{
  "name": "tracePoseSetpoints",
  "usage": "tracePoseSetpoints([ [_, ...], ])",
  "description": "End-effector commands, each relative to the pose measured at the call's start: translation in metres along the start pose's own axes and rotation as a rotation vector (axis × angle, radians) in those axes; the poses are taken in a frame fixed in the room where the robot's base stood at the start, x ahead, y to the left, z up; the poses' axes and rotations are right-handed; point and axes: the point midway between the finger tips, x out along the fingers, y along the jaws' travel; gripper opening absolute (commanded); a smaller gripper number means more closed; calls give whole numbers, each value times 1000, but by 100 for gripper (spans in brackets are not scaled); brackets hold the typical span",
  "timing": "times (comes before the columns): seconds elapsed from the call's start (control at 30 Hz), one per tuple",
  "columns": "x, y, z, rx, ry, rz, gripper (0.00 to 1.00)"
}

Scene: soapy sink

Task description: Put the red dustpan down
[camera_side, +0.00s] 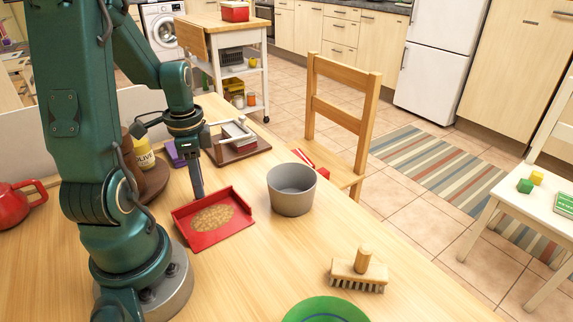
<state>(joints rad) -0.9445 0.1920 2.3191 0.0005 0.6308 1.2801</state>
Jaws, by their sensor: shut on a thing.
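The red dustpan (222,236) is a shallow, square-cornered pan near the middle of the table, roughly level, with a patch of brown crumbs (213,219) in it. My gripper (198,192) points down at its back edge and is shut on the dustpan there. The fingertips and the exact grip are hard to make out. I cannot tell whether the pan's underside touches the wooden table (262,268) or hangs just above it.
A grey bucket (291,190) stands close to the right of the dustpan. A wooden brush (359,271) and a green plate (325,311) are nearer the front. A red teapot (15,204) is at left. Bare table lies in front of the dustpan.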

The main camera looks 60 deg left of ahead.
Motion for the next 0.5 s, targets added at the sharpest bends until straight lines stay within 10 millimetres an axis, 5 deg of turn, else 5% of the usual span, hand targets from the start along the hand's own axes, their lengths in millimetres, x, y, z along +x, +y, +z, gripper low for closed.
tracePoseSetpoints([
  [0.1, 3, 0, 0, 0, 0, 0, 0],
  [0.13, 3, 0, 0, 0, 0, 0, 33],
  [0.2, 2, 0, 0, 0, 0, -1, 55],
  [0.5, 2, 0, 0, 0, 0, -1, 55],
])
